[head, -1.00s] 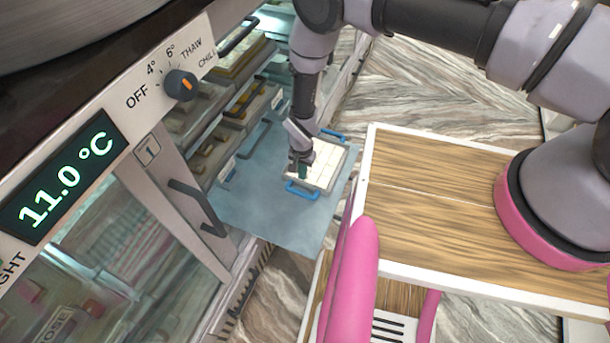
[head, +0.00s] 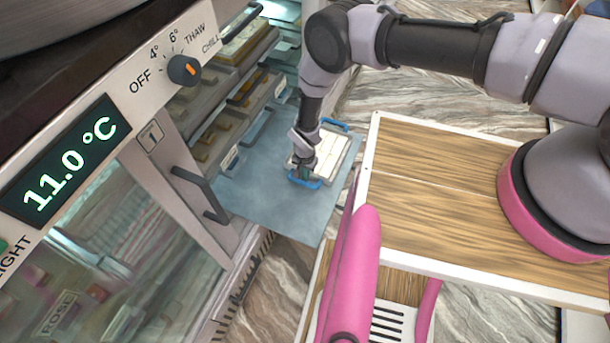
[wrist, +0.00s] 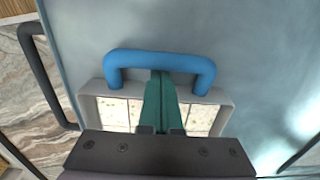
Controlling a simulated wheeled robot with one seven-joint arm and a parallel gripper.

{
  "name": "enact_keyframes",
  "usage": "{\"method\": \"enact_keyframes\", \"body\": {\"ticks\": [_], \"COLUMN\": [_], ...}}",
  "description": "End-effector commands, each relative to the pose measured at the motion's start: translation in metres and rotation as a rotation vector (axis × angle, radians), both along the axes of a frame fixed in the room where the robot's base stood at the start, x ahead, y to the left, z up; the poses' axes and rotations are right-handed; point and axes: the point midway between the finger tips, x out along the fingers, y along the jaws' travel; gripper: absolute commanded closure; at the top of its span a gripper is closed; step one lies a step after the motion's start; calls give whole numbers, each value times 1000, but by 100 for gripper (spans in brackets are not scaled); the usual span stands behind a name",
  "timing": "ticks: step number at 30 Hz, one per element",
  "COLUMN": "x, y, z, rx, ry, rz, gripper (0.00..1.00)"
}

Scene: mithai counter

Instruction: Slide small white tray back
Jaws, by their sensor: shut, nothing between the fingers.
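The small white tray (head: 342,163) lies on a blue-grey flat panel beside the open display case. It holds pale square pieces and has a blue handle at each end. My gripper (head: 304,174) is over the tray's near end, close to the near blue handle (head: 305,184). In the wrist view, my shut green fingers (wrist: 160,76) point down inside the tray's end, at the middle of the blue handle (wrist: 150,60). They look very close to its bar; I cannot tell if they touch. Nothing is between the fingers, and the gripper body hides much of the tray.
The blue-grey panel (head: 262,185) has bare room around the tray. Shelves of sweets (head: 240,97) stand to the left, with a dark door handle (head: 203,194) nearby. A wooden-topped surface (head: 430,185) with a white edge is close on the right.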

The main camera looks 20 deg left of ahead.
Motion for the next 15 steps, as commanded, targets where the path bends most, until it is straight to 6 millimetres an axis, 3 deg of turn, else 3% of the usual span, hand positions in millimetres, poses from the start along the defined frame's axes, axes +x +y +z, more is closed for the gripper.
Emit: {"method": "enact_keyframes", "body": {"ticks": [5,15], "x": [-30,-131], "y": [5,21], "z": [0,0], "rx": [-1,0], "ry": [2,2], "rz": [5,7], "gripper": [100,100]}}
